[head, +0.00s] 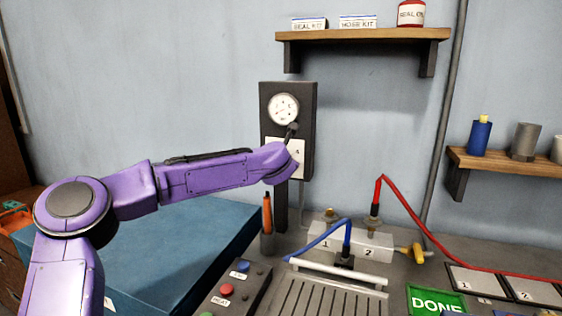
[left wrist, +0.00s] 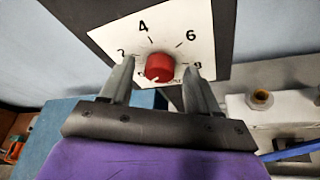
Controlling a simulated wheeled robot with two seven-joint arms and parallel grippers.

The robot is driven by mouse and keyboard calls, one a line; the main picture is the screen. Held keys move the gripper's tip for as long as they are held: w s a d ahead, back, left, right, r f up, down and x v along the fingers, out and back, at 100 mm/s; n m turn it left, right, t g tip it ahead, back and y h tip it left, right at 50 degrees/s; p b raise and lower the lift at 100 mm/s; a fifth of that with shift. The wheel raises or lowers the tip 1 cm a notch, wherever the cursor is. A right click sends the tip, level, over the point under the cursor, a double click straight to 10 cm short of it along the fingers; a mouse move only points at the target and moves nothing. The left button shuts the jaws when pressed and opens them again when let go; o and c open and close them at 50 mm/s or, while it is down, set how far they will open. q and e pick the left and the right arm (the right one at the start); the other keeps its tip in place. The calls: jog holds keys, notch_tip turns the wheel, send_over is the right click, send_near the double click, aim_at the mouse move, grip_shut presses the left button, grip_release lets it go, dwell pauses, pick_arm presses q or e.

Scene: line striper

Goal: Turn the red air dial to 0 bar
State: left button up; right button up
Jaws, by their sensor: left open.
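The red air dial (left wrist: 159,67) sits on a white scale plate (left wrist: 172,30) marked 2, 4, 6 and 8. A pale mark shows low on the dial, near its lower edge; its exact reading is unclear. My left gripper (left wrist: 157,72) is open, with one finger on each side of the dial; I cannot tell whether they touch it. In the head view my purple left arm (head: 215,175) reaches to the dark panel (head: 308,105) and hides the dial. A round gauge (head: 284,109) is above; its needle is too small to read. My right gripper is not in view.
Below are a valve block (head: 345,241) with blue and red hoses, a button box (head: 240,286), a cup with an orange tool (head: 267,215), and a green DONE button (head: 436,301). A blue box (head: 165,250) lies under my left arm. Wall shelves hold bottles and kits.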

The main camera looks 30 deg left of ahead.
pick_arm(q)
jog(key=b+v, duration=0.3)
jog(key=v, duration=0.7)
jog(key=shift+s, duration=0.25)
